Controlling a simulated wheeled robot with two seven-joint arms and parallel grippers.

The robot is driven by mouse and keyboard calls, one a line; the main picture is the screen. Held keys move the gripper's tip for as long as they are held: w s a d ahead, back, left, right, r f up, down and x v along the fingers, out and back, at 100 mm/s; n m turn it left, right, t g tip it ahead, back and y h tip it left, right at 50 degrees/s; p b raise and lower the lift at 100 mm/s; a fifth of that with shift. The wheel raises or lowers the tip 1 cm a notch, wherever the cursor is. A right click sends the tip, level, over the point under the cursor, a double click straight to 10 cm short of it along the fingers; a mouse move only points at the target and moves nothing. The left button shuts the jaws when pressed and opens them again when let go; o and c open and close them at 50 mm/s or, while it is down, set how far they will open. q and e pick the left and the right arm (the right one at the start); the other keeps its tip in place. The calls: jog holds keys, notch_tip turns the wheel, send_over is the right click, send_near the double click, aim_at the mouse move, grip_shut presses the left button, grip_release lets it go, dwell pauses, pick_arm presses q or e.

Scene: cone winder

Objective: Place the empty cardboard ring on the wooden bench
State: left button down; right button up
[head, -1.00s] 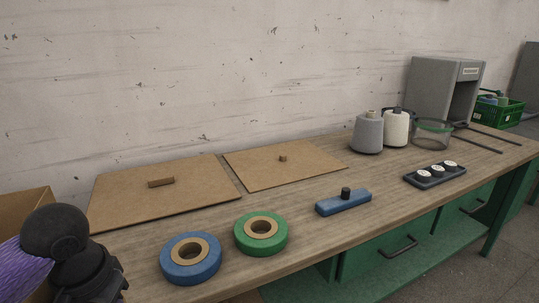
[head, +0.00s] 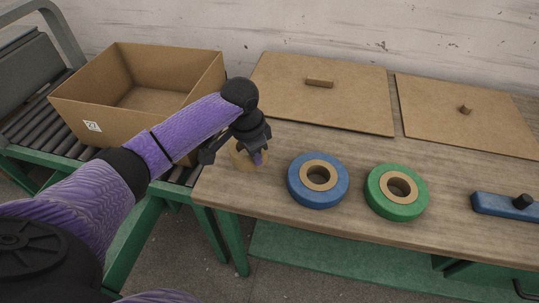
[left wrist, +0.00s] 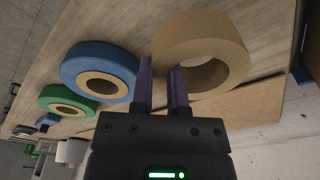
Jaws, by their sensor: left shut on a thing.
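The empty cardboard ring (head: 240,159) is at the left end of the wooden bench (head: 272,209), left of the blue tape roll. My left gripper (head: 257,157) points down at it and partly hides it. In the left wrist view the fingers (left wrist: 163,70) are shut on the wall of the tan ring (left wrist: 222,40), one finger outside and one in its hole. The ring looks flat, at or just above the bench top; I cannot tell if it touches. My right gripper is not in view.
A blue roll (head: 318,197) and a green roll (head: 397,210) lie to the right. Two flat brown boards (head: 350,100) (head: 440,110) lie behind. An open cardboard box (head: 100,108) sits on the roller conveyor (head: 45,125) at left. A blue block (head: 490,204) is far right.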

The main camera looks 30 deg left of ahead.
aim_at(256, 168)
pick_arm(q)
notch_tip(256, 168, down, 5)
jog(key=shift+b, duration=0.85)
jog(key=shift+r, duration=0.15)
jog(key=c, duration=0.6)
grip_release()
jog(key=r+p, duration=0.1)
jog(key=r, duration=0.2)
jog(key=r+p, duration=0.2)
jog(key=r, duration=0.2)
jog(key=s+r+p, duration=0.1)
jog(key=r, duration=0.3)
jog(key=shift+a, duration=0.3)
jog(key=shift+s+r+p, duration=0.15)
jog(key=shift+r+p, duration=0.15)
jog(key=shift+r, duration=0.2)
